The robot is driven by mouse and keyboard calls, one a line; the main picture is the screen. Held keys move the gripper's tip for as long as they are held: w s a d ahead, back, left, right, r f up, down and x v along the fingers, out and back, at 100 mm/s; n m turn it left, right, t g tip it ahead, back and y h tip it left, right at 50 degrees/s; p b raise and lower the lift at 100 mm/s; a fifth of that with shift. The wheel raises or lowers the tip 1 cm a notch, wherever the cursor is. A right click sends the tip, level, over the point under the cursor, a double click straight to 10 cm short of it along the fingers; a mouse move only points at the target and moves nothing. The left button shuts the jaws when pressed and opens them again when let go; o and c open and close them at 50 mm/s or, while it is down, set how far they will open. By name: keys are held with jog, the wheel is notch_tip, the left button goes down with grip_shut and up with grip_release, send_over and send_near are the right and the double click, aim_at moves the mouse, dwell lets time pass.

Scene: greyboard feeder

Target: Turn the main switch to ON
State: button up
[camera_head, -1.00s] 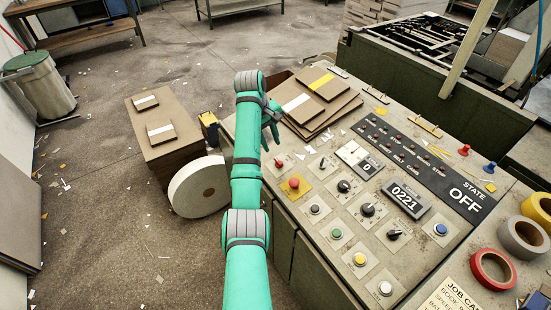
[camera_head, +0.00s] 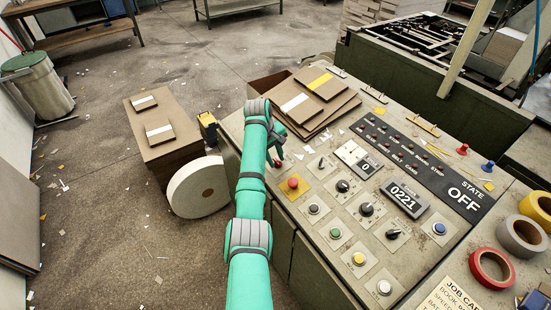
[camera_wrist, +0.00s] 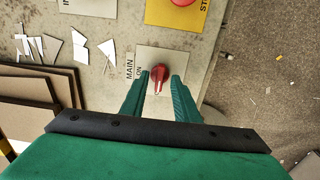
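The main switch (camera_wrist: 159,73) is a small red knob on a pale plate, with the lettering "MAIN" and "ON" at its left in the wrist view. Its white-marked end points down in that picture, towards my palm. My gripper (camera_wrist: 161,80) is open, with one green finger on each side of the knob and a small gap visible at both. I cannot tell how deep the fingertips reach around it. In the head view my gripper (camera_head: 275,155) is over the panel's left edge and partly covers the switch. The state display (camera_head: 466,198) reads OFF.
A red stop button (camera_head: 293,184) on a yellow plate sits close to the switch. Other knobs and buttons cover the panel. Stacked greyboards (camera_head: 322,112) and white paper scraps lie beside the switch. A white roll (camera_head: 198,190) stands on the floor at the left.

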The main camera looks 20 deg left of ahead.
grip_shut()
jog(key=shift+m, duration=0.4)
jog(key=m, duration=0.6)
jog(key=shift+m, duration=0.3)
jog(key=m, duration=0.5)
jog(key=shift+d, duration=0.1)
jog(key=m, duration=0.5)
jog(key=shift+d+m, duration=0.1)
jog(key=shift+m, duration=0.3)
grip_release()
